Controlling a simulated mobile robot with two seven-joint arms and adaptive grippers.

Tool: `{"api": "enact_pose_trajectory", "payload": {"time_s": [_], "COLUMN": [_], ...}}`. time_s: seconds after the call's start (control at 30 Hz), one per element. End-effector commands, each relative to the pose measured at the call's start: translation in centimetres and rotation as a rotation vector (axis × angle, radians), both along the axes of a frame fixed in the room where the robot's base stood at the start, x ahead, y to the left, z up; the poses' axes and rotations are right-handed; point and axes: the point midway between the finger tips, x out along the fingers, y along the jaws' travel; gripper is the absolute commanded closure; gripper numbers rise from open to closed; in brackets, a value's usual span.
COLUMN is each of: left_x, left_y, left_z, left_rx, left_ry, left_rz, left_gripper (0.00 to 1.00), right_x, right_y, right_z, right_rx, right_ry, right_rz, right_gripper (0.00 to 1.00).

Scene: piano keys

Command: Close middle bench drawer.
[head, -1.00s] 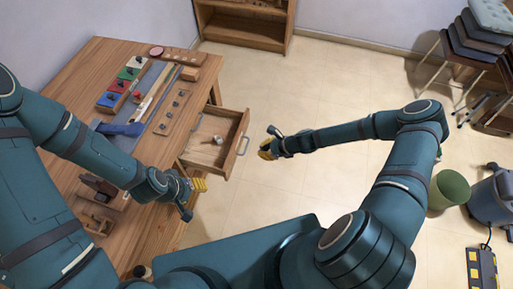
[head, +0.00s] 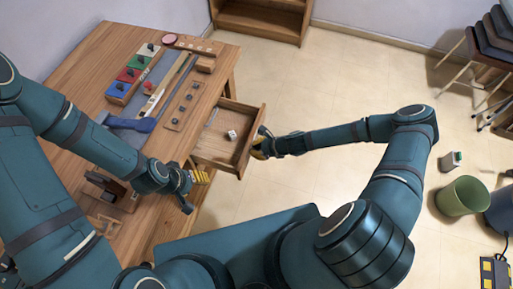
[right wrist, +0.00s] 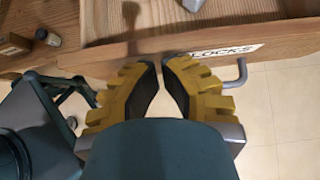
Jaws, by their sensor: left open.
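The wooden bench drawer (head: 215,158) is pulled out from the bench's right side, with a small white block (head: 232,134) inside. In the right wrist view its front bears a label (right wrist: 225,51) partly reading "LOCKS" and a grey bar handle (right wrist: 238,75). My right gripper (head: 259,147) is at the outer face of the drawer front. Its yellow fingertips (right wrist: 159,62) are close together, with nothing seen between them, left of the handle; contact is unclear. My left gripper (head: 200,177) is open and empty by the bench edge, near the drawer's near side.
The wooden bench (head: 90,55) carries coloured blocks (head: 136,75), a blue cloth-like item (head: 130,123) and a knobbed board (head: 185,108). A shelf (head: 262,18) stands behind. A green bin (head: 462,195) and stools (head: 480,60) are at right. Floor right of the drawer is clear.

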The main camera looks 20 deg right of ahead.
Motion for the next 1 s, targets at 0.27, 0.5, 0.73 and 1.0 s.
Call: {"api": "enact_pose_trajectory", "payload": {"time_s": [0.27,0.5,0.73,1.0], "left_x": [0.0,-0.1,-0.3,-0.5], "left_y": [0.0,0.0,0.0,-0.1], "left_z": [-0.1,-0.4,-1.0,-1.7], "left_rx": [0.0,0.0,-0.002,-0.002], "left_ry": [0.0,0.002,0.006,0.011], "left_rz": [0.0,-0.002,-0.004,-0.008], "left_gripper": [0.48,0.48,0.48,0.48], "right_x": [0.3,2.3,5.2,7.9], "right_y": [0.5,3.6,7.8,11.8], "right_z": [0.0,0.0,-0.1,-0.1], "right_rx": [0.001,0.002,0.002,0.0], "right_ry": [-0.001,-0.003,-0.003,-0.002], "right_rz": [0.001,0.004,0.004,0.001], "right_gripper": [1.0,1.0,1.0,1.0]}}
